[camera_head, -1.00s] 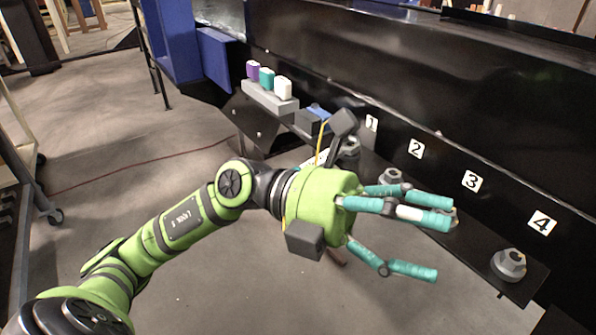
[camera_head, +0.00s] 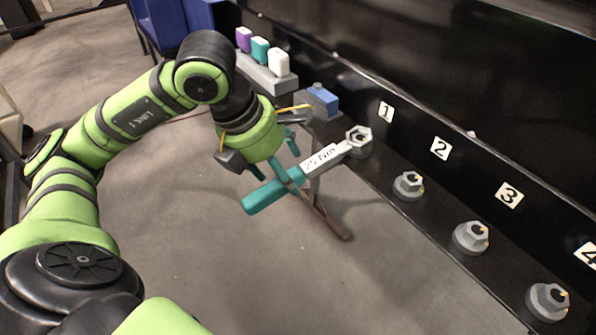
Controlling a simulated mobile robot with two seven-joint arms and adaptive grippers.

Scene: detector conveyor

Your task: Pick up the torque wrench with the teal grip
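The torque wrench has a teal grip (camera_head: 265,194) and a white "25 Nm" label (camera_head: 321,158). Its ring head (camera_head: 359,138) is at the bolt position near sign 1, and its handle sticks out toward the lower left over the floor. My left gripper (camera_head: 277,162) is just above the handle, near the inner end of the grip. Its teal fingers are spread, with one crossing close to the handle; contact is unclear. My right gripper is not in view.
Signs 1 (camera_head: 386,111) to 4 (camera_head: 588,255) mark the black wall, with large nuts (camera_head: 470,237) on the ledge below. A grey block (camera_head: 262,75) carries purple, teal and white pieces. A blue item (camera_head: 322,97) sits beside it. The floor (camera_head: 230,270) below is open.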

